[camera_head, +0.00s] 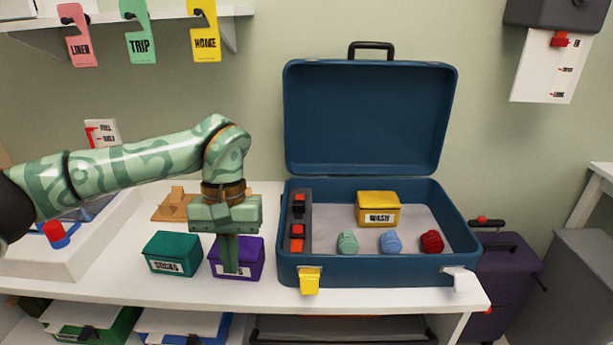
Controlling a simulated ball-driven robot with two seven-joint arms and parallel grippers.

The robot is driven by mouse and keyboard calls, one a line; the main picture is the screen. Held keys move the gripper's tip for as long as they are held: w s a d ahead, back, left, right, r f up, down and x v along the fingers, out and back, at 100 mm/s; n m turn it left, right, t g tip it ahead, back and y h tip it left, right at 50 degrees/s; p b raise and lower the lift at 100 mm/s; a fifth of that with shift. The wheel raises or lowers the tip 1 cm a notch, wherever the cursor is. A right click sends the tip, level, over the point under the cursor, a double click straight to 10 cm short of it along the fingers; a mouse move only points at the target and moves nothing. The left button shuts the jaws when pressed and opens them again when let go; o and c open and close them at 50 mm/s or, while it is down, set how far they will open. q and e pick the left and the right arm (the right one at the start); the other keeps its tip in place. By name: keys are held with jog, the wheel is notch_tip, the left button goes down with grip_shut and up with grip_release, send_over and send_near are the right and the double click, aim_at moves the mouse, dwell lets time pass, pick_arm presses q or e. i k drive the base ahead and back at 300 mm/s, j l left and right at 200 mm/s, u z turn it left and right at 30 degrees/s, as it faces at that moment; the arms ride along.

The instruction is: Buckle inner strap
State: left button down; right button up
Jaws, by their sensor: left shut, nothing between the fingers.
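The open blue suitcase (361,272) stands on the white shelf with its lid raised. Inside, along its left side, runs a dark grey strap (300,219). Two red-and-black buckle pieces lie on it, a far one (299,201) and a near one (297,238). They look apart, with grey strap between them. My left gripper (231,271) is left of the suitcase, pointing down in front of the purple box (253,254). It is shut and empty, and hides part of that box. I cannot tell whether it touches the box. My right gripper is not in view.
The suitcase holds a yellow box (378,208) and green (348,243), blue (391,242) and red (432,242) rolls. A yellow latch (309,281) and a white latch (460,279) are on its front. A teal box (171,254) stands left of the purple one.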

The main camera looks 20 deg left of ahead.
aim_at(299, 204)
jog(key=i, duration=1.3)
